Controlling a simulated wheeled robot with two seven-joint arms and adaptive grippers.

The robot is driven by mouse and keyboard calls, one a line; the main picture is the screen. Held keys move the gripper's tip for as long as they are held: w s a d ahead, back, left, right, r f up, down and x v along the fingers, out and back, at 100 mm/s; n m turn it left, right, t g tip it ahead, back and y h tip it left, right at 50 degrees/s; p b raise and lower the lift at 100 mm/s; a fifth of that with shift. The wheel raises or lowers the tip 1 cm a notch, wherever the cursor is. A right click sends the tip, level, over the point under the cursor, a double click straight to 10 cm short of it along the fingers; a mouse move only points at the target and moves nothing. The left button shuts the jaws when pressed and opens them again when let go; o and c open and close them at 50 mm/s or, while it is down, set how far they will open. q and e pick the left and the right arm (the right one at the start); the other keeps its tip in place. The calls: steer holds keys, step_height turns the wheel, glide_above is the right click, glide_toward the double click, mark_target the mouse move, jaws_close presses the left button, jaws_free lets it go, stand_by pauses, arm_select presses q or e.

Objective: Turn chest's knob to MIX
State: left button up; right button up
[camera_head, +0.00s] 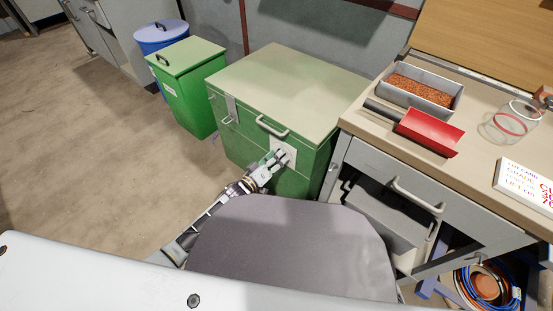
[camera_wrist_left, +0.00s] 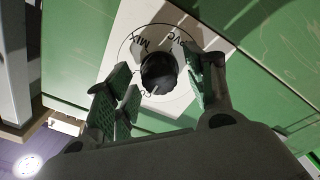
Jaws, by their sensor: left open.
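The green chest (camera_head: 238,140) with a pale lid stands beside the workbench, and its front carries a white dial plate (camera_head: 290,154). In the left wrist view the black knob (camera_wrist_left: 158,72) sits on the white plate (camera_wrist_left: 122,48), with MIX at its upper left, PVC at its upper right and a partly hidden label below. A small pale mark shows on the knob's lower edge. My left gripper (camera_head: 272,162) is open at the plate. In the wrist view its green-padded fingers (camera_wrist_left: 160,88) stand on either side of the knob; contact is not clear. My right gripper is out of view.
A green bin (camera_head: 185,100) and a blue bin (camera_head: 160,36) stand left of the chest. The workbench (camera_head: 480,172) on the right holds a granule tray (camera_head: 418,98), a red scoop (camera_head: 428,132) and a glass jar (camera_head: 510,124). The floor at left is clear.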

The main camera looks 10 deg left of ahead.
arm_select(q)
steer(key=c, duration=1)
